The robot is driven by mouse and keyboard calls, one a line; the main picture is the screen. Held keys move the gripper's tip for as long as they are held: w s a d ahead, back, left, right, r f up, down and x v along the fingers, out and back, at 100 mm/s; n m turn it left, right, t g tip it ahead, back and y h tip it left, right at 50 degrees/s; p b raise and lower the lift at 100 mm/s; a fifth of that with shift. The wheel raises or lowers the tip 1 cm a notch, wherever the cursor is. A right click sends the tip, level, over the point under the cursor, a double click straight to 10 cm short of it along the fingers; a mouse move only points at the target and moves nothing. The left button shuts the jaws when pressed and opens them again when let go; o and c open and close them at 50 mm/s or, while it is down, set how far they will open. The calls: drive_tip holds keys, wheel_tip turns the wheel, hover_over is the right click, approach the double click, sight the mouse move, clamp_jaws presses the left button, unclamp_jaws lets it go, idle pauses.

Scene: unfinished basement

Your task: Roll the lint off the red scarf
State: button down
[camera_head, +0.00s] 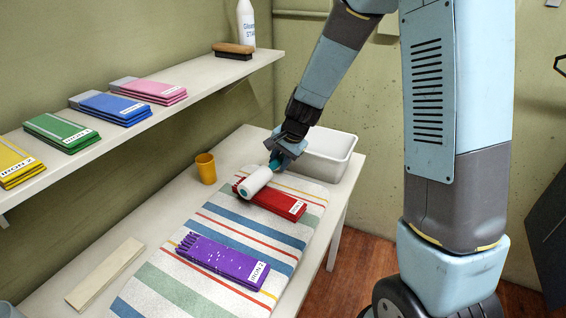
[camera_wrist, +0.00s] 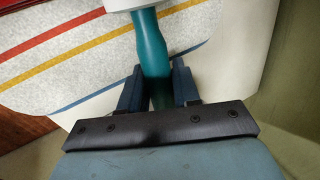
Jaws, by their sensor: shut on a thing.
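The red scarf (camera_head: 272,204) lies folded on the far end of the striped ironing pad (camera_head: 192,285), with a white label at its right end. A lint roller with a white roll (camera_head: 255,181) is over the scarf's left end; I cannot tell whether it touches. My gripper (camera_head: 280,156) is shut on the roller's teal handle, which shows between the two fingers (camera_wrist: 158,88) in the wrist view (camera_wrist: 153,45). Part of the roll shows at the wrist view's top edge. I cannot make out lint on the red scarf.
A purple scarf (camera_head: 225,262) with white specks lies nearer on the pad. A white bin (camera_head: 330,154) stands behind my gripper, and an orange cup (camera_head: 206,169) stands left. A pale board (camera_head: 105,272) lies front left. A shelf (camera_head: 190,84) with folded scarves, a brush and a bottle overhangs the left side.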

drive_tip(key=shift+w+a, duration=0.6)
drive_tip(key=shift+a, duration=0.2)
drive_tip(key=shift+w+a, duration=0.6)
drive_tip(key=shift+a, duration=0.2)
drive_tip(key=shift+r, duration=0.1)
wheel_tip(320, 180, up, 8)
idle(0.5)
